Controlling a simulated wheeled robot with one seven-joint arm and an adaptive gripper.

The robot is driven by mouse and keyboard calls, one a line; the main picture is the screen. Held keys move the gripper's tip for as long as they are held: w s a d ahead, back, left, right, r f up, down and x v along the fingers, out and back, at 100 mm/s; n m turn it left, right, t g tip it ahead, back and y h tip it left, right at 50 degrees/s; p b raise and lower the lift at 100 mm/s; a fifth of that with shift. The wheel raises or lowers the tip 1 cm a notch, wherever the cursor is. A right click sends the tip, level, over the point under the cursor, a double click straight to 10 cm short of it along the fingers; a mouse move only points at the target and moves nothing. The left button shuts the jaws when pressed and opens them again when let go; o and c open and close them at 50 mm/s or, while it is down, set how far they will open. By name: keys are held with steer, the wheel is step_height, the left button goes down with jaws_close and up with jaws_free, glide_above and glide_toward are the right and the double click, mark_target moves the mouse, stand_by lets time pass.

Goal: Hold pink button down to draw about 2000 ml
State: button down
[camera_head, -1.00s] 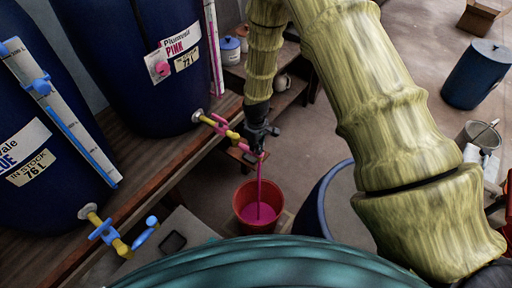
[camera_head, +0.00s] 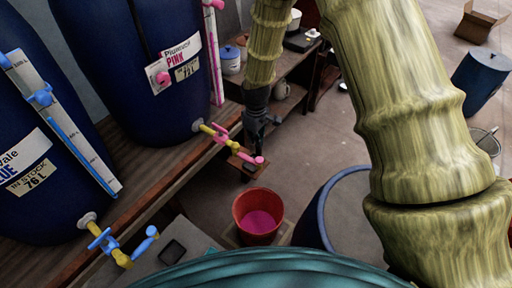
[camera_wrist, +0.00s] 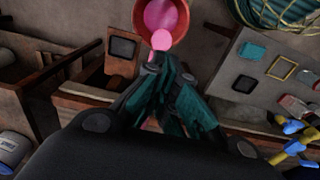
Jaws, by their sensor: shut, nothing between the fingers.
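The pink button (camera_head: 259,160) is the round end of the pink-and-yellow tap (camera_head: 222,135) on the dark blue vat labelled pink (camera_head: 165,110). It also shows as a pink disc in the wrist view (camera_wrist: 162,40). A red bucket (camera_head: 245,203) stands below the tap with pink liquid (camera_head: 258,222) in it. No stream falls from the tap. My gripper (camera_head: 258,146) is shut and empty, close behind the button. In the wrist view its fingertips (camera_wrist: 154,64) end just short of the disc; I cannot tell whether they touch it.
Another dark blue vat (camera_head: 40,185) with a blue-and-yellow tap (camera_head: 118,245) stands at left on the wooden shelf (camera_head: 150,195). A blue-rimmed drum (camera_head: 340,215) is right of the bucket. Jars (camera_head: 230,60) stand behind. Open floor lies at the right.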

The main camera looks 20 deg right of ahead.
steer(key=shift+r+b, duration=0.4)
steer(key=shift+r, duration=1.5)
